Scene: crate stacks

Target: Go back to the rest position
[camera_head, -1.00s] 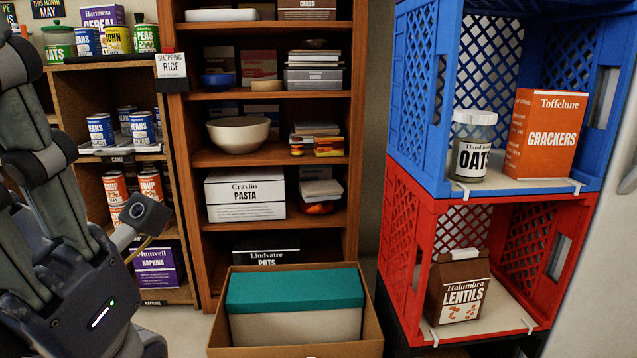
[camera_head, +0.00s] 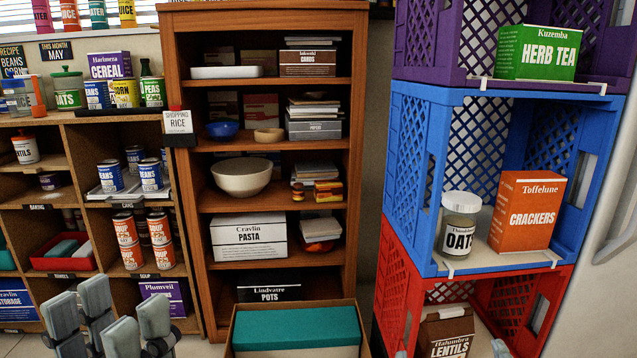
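My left gripper (camera_head: 108,320) shows at the bottom left, in front of the low shelf unit. Its grey fingers point up and stand apart, with nothing visible between them. The lower part of the gripper and its arm are cut off by the picture's bottom edge. No object is named by the task.
On the right, purple (camera_head: 424,45), blue (camera_head: 407,150) and red (camera_head: 396,290) crates are stacked, holding herb tea, oats, crackers and lentils. A brown bookcase (camera_head: 184,190) stands centrally behind a cardboard box (camera_head: 229,335). A low shelf unit (camera_head: 90,208) holds cans at the left.

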